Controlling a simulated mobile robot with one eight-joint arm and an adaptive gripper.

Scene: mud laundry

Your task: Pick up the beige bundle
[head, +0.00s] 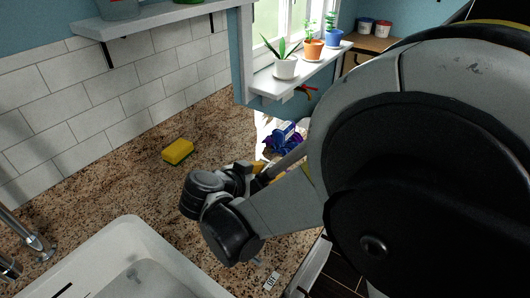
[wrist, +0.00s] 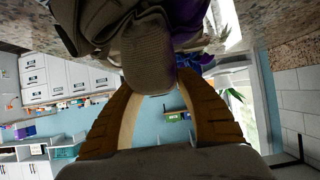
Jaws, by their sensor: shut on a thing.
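The beige bundle (wrist: 148,52) shows large at the top of the wrist view, a folded piece of ribbed cloth between the tips of my tan fingers. My gripper (wrist: 158,82) is shut on it, with a finger on each side. In the head view my gripper (head: 263,168) is low over the granite counter near the window, partly hidden by my own arm. I cannot make out the beige bundle clearly there. A purple and blue item (head: 281,139) lies just beyond my gripper, and purple cloth (wrist: 188,20) touches or overlaps the bundle in the wrist view.
A yellow sponge (head: 177,152) lies on the granite counter (head: 110,190), left of my gripper. A white sink (head: 135,238) is at the front left. Potted plants (head: 286,68) stand on the windowsill above. The counter around the sponge is clear.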

